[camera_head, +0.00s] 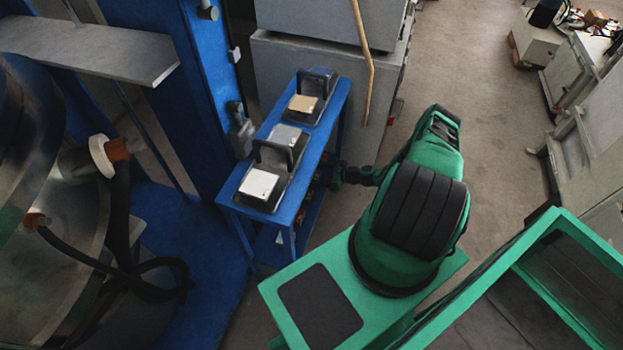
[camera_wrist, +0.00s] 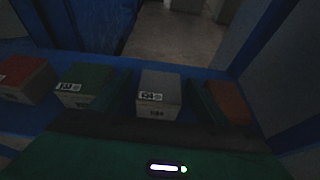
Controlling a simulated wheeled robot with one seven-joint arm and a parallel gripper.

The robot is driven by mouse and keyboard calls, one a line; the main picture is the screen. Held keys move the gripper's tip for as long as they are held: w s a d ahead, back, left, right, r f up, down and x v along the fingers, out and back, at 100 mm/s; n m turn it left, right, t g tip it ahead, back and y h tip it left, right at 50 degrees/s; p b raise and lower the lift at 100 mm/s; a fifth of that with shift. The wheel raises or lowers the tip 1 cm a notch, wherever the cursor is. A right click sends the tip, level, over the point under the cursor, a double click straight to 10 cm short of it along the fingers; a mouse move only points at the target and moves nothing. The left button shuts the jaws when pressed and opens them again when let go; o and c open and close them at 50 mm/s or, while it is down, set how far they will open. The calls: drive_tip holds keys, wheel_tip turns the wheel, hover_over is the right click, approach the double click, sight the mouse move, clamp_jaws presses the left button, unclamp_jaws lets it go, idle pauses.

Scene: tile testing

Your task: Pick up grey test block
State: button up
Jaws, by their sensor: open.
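In the wrist view a grey block (camera_wrist: 158,92) with a white printed label stands on a blue surface. My gripper (camera_wrist: 161,80) is open, with one dark finger on each side of this block; I cannot tell whether they touch it. In the head view my green arm reaches to the right side of a blue table, and the gripper (camera_head: 338,176) is small and partly hidden beside the table.
In the wrist view a green block (camera_wrist: 85,86) and a red block (camera_wrist: 26,79) stand left, an orange-brown block (camera_wrist: 222,103) right. A grey cabinet (camera_head: 372,85) stands behind.

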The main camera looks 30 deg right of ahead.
drive_tip(key=c, duration=1.4)
drive_tip(key=shift+r, duration=0.1)
